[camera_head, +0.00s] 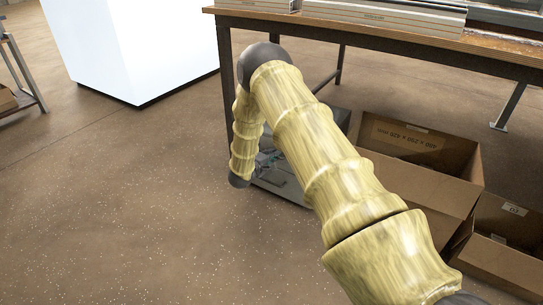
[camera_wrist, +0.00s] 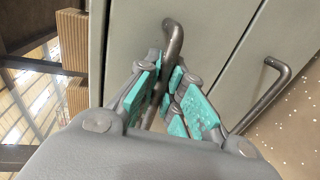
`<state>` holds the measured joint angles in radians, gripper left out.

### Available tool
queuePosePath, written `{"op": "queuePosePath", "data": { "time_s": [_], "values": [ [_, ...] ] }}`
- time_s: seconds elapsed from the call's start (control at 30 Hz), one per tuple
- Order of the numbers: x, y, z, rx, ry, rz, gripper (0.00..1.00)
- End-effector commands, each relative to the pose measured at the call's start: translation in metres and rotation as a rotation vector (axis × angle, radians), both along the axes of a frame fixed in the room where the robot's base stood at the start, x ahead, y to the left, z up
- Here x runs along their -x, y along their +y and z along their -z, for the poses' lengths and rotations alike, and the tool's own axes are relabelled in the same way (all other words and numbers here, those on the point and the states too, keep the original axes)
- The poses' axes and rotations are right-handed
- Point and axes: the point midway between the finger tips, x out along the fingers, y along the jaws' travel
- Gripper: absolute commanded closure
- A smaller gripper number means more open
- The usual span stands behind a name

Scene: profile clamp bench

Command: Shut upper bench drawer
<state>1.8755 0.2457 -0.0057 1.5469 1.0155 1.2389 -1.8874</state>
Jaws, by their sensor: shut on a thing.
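In the wrist view, my gripper (camera_wrist: 166,78) has its teal finger pads closed around the dark bar handle (camera_wrist: 174,36) of a grey drawer front, the upper drawer (camera_wrist: 128,42). A second grey front with its own handle (camera_wrist: 280,80) lies to the right, nearer the floor, past a straight seam; it looks like the lower drawer. In the head view, the grey drawer unit (camera_head: 284,187) stands low under the bench, and my arm hides much of it. How far the upper drawer stands out cannot be told clearly.
The wooden-topped bench (camera_head: 390,38) rises above the drawer unit, with dark legs. Open cardboard boxes (camera_head: 420,145) stand right of the unit. A white block (camera_head: 135,45) stands at the back left. The speckled floor (camera_head: 120,210) in front and to the left is clear.

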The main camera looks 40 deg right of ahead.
Motion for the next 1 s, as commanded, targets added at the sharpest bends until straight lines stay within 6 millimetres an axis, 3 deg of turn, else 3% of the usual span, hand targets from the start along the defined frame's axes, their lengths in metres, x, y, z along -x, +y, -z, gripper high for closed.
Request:
{"op": "queuePosePath", "data": {
  "time_s": [0.03, 0.13, 0.67, 1.0],
  "values": [
    [-0.002, -0.003, -0.002, 0.003, -0.004, -0.001, 0.87],
    [-0.002, -0.003, -0.002, 0.003, -0.003, 0.000, 0.69],
    [0.000, 0.001, -0.002, 0.002, -0.002, 0.000, 0.69],
    [0.018, 0.048, -0.012, 0.002, -0.001, -0.002, 0.69]
  ]
}}
